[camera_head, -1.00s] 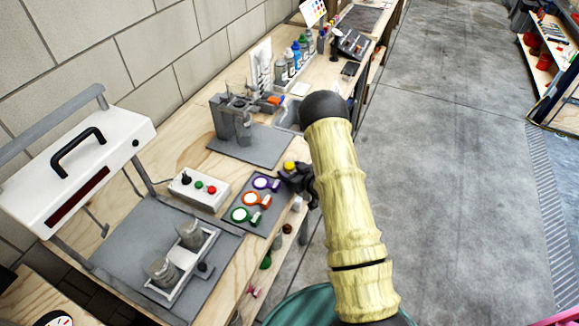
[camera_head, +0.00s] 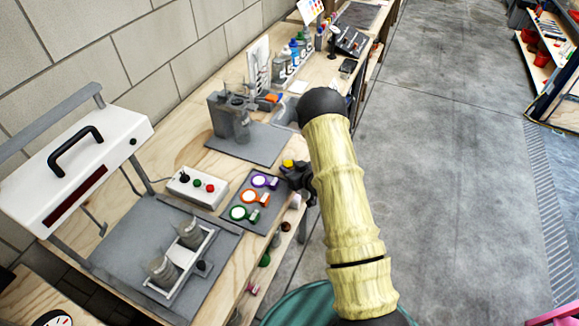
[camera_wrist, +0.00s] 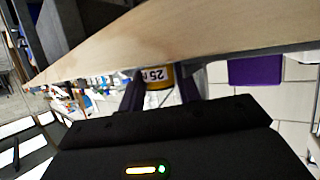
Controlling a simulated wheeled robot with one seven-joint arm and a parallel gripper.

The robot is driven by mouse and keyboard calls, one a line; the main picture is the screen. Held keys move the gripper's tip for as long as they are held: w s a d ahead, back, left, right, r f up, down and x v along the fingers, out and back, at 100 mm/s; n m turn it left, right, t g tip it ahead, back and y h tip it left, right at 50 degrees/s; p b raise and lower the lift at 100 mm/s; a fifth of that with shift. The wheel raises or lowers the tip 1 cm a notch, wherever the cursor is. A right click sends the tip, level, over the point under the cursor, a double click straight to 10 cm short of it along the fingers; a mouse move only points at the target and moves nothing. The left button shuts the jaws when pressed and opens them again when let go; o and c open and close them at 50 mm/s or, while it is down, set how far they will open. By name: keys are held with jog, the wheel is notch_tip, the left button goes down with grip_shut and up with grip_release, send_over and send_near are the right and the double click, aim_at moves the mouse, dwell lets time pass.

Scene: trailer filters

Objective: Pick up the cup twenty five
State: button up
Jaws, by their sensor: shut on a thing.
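The cup twenty five (camera_wrist: 158,76) shows in the wrist view as a small yellow cup with a white label reading "25". It appears upside down there, close to the wooden table edge. My gripper (camera_wrist: 161,92) has one dark finger on each side of the cup and is shut on it. In the head view my gripper (camera_head: 302,178) is at the right edge of the grey mat with coloured rings, and a bit of yellow (camera_head: 288,163) shows beside it. My arm hides much of that spot.
The grey mat (camera_head: 236,228) has purple, orange and green ringed discs. A white button box (camera_head: 197,188) stands left of it, and a metal rack with jars (camera_head: 207,238) stands in front. Bottles line the bench behind. Open concrete floor (camera_head: 440,180) lies to the right.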

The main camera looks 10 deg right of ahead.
notch_tip(320, 180, up, 10)
jog(key=shift+b, duration=0.4)
jog(key=shift+f, duration=0.2)
dwell(0.4)
